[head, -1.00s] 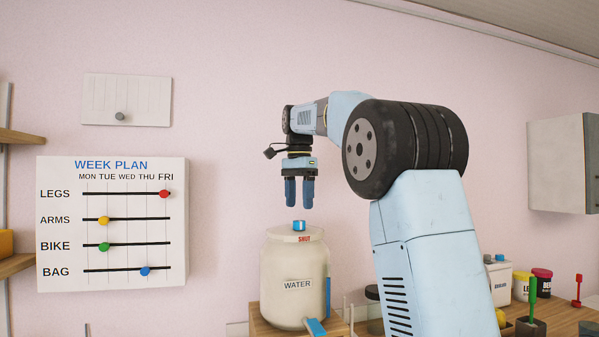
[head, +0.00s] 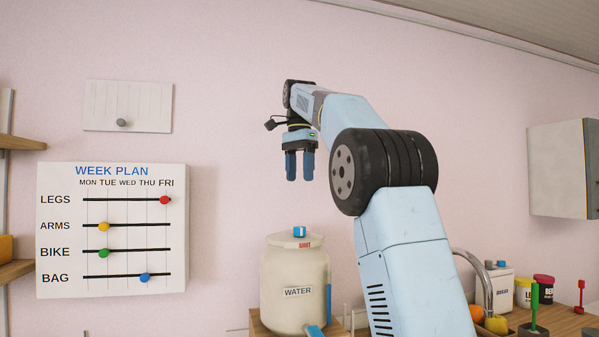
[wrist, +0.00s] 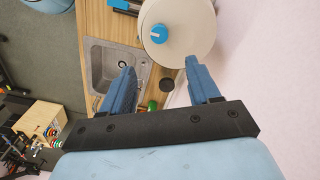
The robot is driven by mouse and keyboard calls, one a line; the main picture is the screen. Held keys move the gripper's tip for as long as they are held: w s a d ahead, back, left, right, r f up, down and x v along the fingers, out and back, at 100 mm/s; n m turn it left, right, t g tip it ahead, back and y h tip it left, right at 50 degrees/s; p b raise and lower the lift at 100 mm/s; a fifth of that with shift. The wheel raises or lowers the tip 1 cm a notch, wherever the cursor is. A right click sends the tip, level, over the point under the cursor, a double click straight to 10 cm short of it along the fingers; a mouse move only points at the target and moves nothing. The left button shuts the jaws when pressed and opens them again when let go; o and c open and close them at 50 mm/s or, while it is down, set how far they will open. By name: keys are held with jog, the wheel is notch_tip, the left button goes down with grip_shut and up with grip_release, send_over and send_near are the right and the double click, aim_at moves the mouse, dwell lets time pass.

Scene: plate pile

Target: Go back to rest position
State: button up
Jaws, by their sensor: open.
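My gripper (head: 300,166) is open and empty, its two blue fingers pointing down in the head view. It hangs above the cream water jar (head: 294,270), well clear of the jar's blue knob (head: 299,231). In the wrist view my gripper (wrist: 158,75) shows both fingers apart with nothing between them. The jar's round lid (wrist: 185,38) with its blue knob (wrist: 159,33) lies beyond the fingertips there.
A week plan board (head: 112,228) with coloured sliders hangs on the wall at left. A grey cabinet (head: 560,168) hangs at right. A sink (wrist: 112,62), tap (head: 487,285), fruit and pots are on the counter. The air around the gripper is clear.

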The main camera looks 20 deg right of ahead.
jog(key=shift+s, duration=0.1)
jog(key=s+d+f+n+t, duration=0.1)
jog(key=s+f+n+t, duration=0.4)
jog(key=s+f, duration=2.5)
jog(key=s+n, duration=0.4)
jog(key=n, duration=0.3)
jog(key=shift+f+n+t, duration=0.25)
jog(key=shift+n+t, duration=0.05)
jog(key=shift+n, duration=0.1)
